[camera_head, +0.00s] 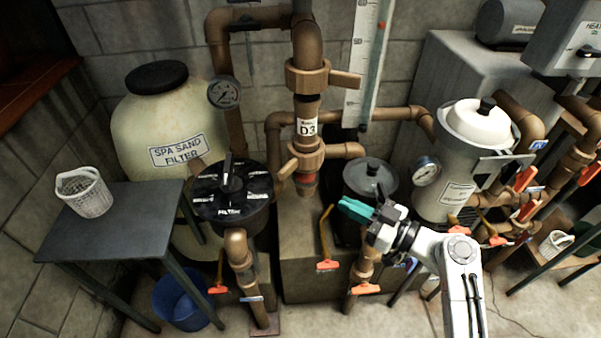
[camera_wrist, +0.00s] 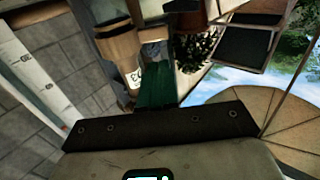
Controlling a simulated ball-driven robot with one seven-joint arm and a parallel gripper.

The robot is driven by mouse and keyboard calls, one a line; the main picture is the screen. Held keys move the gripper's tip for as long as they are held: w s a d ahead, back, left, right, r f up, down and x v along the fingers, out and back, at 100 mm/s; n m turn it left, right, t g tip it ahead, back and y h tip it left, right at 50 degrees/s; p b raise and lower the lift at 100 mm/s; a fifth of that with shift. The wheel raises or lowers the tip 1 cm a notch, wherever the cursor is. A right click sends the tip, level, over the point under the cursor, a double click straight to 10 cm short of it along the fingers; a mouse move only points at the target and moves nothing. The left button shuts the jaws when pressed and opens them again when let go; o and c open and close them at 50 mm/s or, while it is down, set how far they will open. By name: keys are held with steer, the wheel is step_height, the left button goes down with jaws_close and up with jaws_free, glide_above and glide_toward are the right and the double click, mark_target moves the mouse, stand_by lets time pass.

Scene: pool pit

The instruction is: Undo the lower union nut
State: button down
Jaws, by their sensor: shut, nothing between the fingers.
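The lower union nut (camera_head: 304,158) is a brown ring with lugs on the vertical brown pipe, below the white D3 label (camera_head: 307,127). A similar upper nut (camera_head: 307,76) sits above that label. My gripper (camera_head: 346,205) has teal fingers, shut and empty. In the head view it is below and right of the lower nut, apart from it. In the wrist view the teal fingers (camera_wrist: 156,86) point toward brown pipework (camera_wrist: 117,45) with a partly seen white label. I cannot tell which nut shows there.
A black-lidded pot (camera_head: 370,180) stands close behind my gripper. The black filter valve (camera_head: 232,188) and sand filter tank (camera_head: 165,117) stand left. A grey table (camera_head: 125,230) holds a white basket (camera_head: 83,192).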

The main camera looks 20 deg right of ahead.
mark_target(287, 176)
steer(key=p+x, duration=0.4)
steer(key=x, duration=0.9)
steer(key=shift+r+p, duration=0.1)
steer(key=shift+p, duration=0.2)
steer(key=shift+w+a, duration=0.3)
steer(key=shift+w, duration=0.1)
